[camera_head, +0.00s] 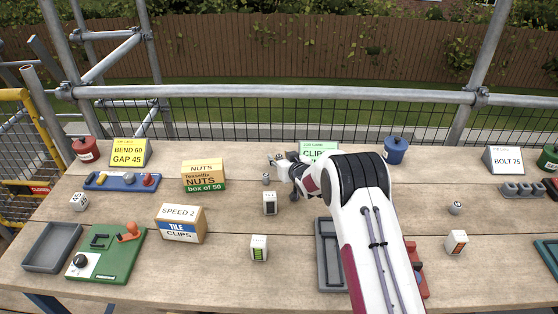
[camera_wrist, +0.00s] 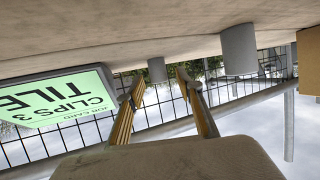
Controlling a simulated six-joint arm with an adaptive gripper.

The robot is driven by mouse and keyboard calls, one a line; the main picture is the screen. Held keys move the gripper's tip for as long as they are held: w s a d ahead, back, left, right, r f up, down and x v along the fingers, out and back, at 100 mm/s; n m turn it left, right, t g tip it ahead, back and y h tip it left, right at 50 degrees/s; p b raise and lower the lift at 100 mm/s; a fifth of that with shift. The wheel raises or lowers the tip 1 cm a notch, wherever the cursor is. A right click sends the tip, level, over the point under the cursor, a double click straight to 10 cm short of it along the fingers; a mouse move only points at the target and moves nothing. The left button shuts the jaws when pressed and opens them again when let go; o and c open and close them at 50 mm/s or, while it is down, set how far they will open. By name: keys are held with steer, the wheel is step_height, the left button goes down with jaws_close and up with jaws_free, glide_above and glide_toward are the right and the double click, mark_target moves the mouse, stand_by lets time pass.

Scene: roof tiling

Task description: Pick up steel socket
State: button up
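Two plain grey cylinders stand in the wrist view, which is upside down; I cannot tell which is the steel socket. The smaller-looking one (camera_wrist: 157,70) is beyond and between my fingertips, not touching them. The larger-looking one (camera_wrist: 238,50) stands outside the fingers, to the right. In the head view, a small grey cylinder (camera_head: 265,178) stands just left of my gripper (camera_head: 279,164); the other is partly hidden by the fingertips. Another small grey piece (camera_head: 456,207) stands on the right of the bench. My gripper (camera_wrist: 158,84) is open and empty, low over the bench.
A green clips card (camera_head: 318,149) stands behind my gripper; it is close at the left in the wrist view (camera_wrist: 60,100). A nuts box (camera_head: 203,176) stands to the left. A white block (camera_head: 270,204) is in front. My arm covers part of a grey tray (camera_head: 327,258).

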stand_by(0.4)
jaws_close()
steer(key=shift+r, duration=0.1)
step_height(320, 180, up, 10)
stand_by(0.8)
stand_by(0.3)
